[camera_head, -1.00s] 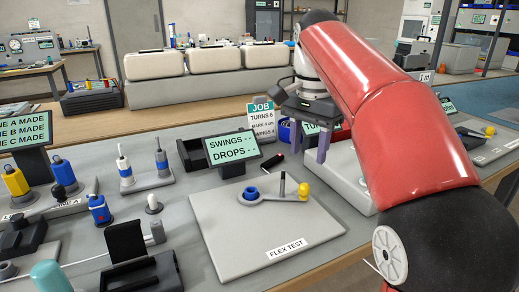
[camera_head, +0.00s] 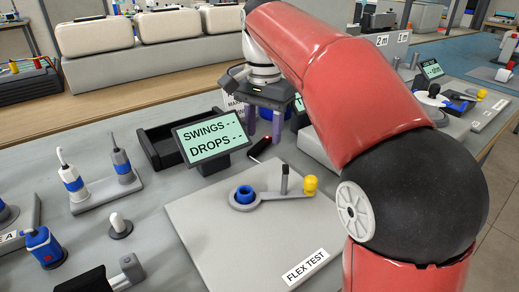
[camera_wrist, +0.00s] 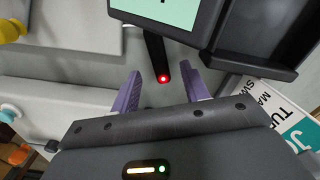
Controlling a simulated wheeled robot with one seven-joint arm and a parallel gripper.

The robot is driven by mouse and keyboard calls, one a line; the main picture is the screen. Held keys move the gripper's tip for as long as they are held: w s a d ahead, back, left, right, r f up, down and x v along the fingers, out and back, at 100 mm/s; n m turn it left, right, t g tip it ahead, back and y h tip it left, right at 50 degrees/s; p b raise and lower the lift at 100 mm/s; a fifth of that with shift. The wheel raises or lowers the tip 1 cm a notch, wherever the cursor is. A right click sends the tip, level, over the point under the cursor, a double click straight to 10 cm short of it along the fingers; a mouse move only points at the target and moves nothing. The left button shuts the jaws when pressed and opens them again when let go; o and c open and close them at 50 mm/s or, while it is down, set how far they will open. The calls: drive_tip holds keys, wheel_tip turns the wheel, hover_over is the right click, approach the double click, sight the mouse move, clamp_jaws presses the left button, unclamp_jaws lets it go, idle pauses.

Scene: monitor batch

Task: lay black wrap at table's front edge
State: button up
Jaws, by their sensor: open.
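A slim black bar (camera_head: 263,149) with a red light at one end lies on the grey table (camera_head: 150,222), right of the SWINGS/DROPS screen. It is the nearest match to the black wrap, but I cannot tell for certain. My gripper (camera_head: 264,128) hangs over the table just beyond the bar, its two purple fingers pointing down, apart and empty. In the wrist view the bar (camera_wrist: 155,50) lies ahead, its red-lit end in line with the gap between my fingertips (camera_wrist: 161,77). The bar is not held.
The SWINGS/DROPS screen (camera_head: 211,142) and a black open tray (camera_head: 165,151) stand close left of the bar. The FLEX TEST board (camera_head: 215,235), with a blue cup and yellow knob, lies in front. A white job card (camera_wrist: 262,108) is close to my gripper.

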sight(264, 141)
drive_tip(key=shift+f, duration=0.9)
drive_tip(key=shift+c, duration=0.3)
clamp_jaws()
drive_tip(key=shift+r, duration=0.2)
drive_tip(key=shift+s+r, duration=0.1)
drive_tip(key=shift+r, duration=0.15)
wheel_tip(264, 141, up, 7)
drive_tip(key=shift+f+p, duration=0.1)
drive_tip(key=shift+p, duration=0.85)
drive_tip(key=s+d+b, duration=0.3)
drive_tip(key=s+d, duration=0.8)
drive_tip(key=s, duration=0.5)
drive_tip(key=shift+s+f+b, duration=0.2)
drive_tip(key=shift+f+b, duration=0.1)
drive_tip(key=shift+b, duration=0.05)
